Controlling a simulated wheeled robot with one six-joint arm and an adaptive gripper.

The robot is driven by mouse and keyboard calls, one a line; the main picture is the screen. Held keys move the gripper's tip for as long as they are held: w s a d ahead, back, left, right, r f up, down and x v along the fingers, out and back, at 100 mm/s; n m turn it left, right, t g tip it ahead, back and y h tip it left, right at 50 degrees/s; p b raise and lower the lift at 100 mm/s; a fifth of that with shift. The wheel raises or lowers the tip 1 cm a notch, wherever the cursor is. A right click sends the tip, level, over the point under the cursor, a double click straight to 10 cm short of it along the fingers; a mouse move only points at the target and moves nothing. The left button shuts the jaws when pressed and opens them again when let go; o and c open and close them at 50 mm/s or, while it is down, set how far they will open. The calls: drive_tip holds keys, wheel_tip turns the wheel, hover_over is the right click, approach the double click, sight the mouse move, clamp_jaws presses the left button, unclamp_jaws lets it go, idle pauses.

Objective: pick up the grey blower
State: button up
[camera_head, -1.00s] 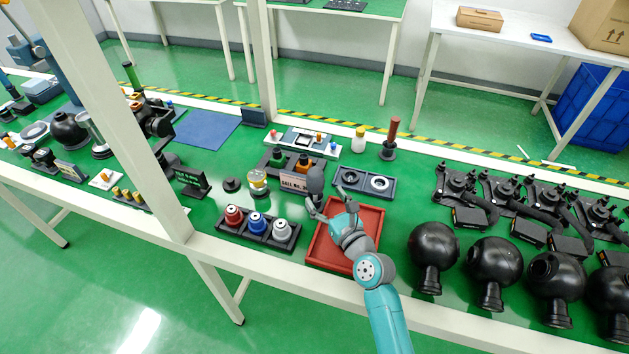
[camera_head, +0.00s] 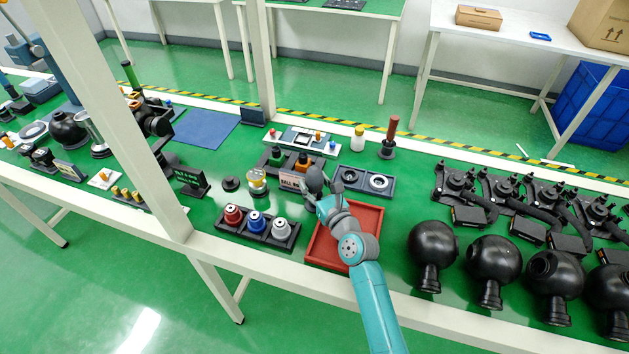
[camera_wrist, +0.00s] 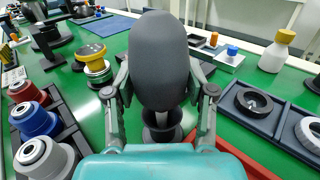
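The grey blower (camera_head: 314,180) is a dark grey oval bulb standing upright near the back left corner of the red tray. In the wrist view the blower (camera_wrist: 158,62) fills the middle, with a thin stem and a black round base below the bulb. My gripper (camera_head: 318,193) is at the blower. In the wrist view my gripper (camera_wrist: 160,85) has its fingers spread, one on each side of the bulb. They look open, with no clear grip; the bulb may hide part of the tips.
The red tray (camera_head: 374,222) lies under my arm. A dark rack with red, blue and silver cups (camera_head: 257,226) is at left. A dark two-ring holder (camera_head: 363,181) is at right. A small sign (camera_head: 290,181) and a yellow-topped jar (camera_head: 258,180) stand close on the left.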

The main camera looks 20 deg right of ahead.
sight(315, 168)
drive_tip(key=c, duration=0.6)
drive_tip(key=shift+o, duration=0.2)
drive_tip(key=shift+r, duration=0.1)
wheel_tip(315, 168, up, 10)
drive_tip(key=shift+f, duration=0.1)
drive_tip(key=o, duration=0.3)
drive_tip(key=c, duration=0.3)
